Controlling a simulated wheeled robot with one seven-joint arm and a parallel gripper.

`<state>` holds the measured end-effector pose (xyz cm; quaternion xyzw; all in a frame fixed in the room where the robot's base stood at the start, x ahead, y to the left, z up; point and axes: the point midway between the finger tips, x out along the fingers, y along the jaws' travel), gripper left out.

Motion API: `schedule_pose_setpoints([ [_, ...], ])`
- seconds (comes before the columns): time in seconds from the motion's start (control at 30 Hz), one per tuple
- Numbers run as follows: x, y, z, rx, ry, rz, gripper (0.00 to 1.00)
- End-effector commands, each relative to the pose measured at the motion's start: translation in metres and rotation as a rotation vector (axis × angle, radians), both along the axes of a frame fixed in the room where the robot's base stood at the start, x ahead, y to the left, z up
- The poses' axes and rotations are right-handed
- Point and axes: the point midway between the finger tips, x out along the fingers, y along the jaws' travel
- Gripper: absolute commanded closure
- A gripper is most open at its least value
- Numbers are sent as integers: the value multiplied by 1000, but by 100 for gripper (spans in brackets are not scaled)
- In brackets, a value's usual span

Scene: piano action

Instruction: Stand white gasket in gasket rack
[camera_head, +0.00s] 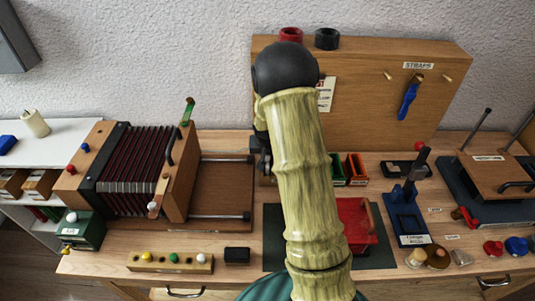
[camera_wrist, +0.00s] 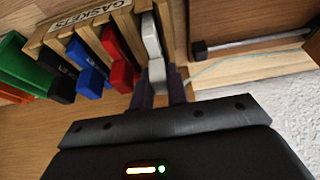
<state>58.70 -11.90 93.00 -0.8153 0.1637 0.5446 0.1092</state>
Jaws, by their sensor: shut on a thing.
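The white gasket (camera_wrist: 152,42) is between the two dark fingers of my gripper (camera_wrist: 160,88) in the wrist view. The wooden gasket rack (camera_wrist: 62,26), labelled GASKETS, is just beyond the fingers. The white gasket lies at the rack's right end, beside the last wooden divider; I cannot tell how deep it sits in a slot. In the head view my arm hides the rack, the white gasket and the fingertips.
In the head view, an accordion-like bellows (camera_head: 135,172) stands left of my arm. An upright wooden board (camera_head: 380,85) with a blue strap (camera_head: 408,98) is behind it. Green and orange bins (camera_head: 356,166) and a red tray (camera_head: 355,222) are close on the right.

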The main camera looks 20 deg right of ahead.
Motion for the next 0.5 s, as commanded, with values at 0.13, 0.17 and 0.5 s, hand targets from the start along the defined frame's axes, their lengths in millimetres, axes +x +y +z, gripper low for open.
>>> schedule_pose_setpoints([
  [0.13,0,0,0,0,0,0,100],
  [0.17,0,0,0,0,0,0,100],
  [0.5,0,0,0,0,0,0,59],
])
